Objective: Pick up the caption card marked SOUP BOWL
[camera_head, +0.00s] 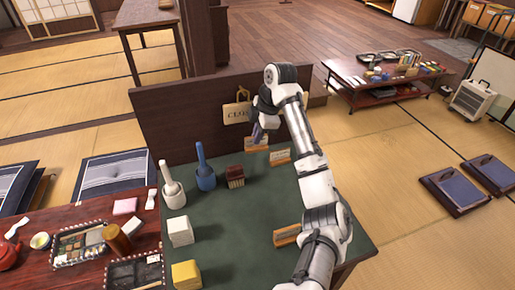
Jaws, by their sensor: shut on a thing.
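My gripper (258,137) is at the back of the green-topped table (245,215), near the brown back panel. It is shut on a small wooden caption card (254,144), whose lettering is too small to read. Whether this card touches the tabletop cannot be told. A second card (280,156) with a pale face stands just to its right. A third wooden card (286,236) lies at the front right beside my arm. I cannot read which card is marked SOUP BOWL.
A white block (180,232) and a yellow block (186,275) are in front. The table's middle is clear.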

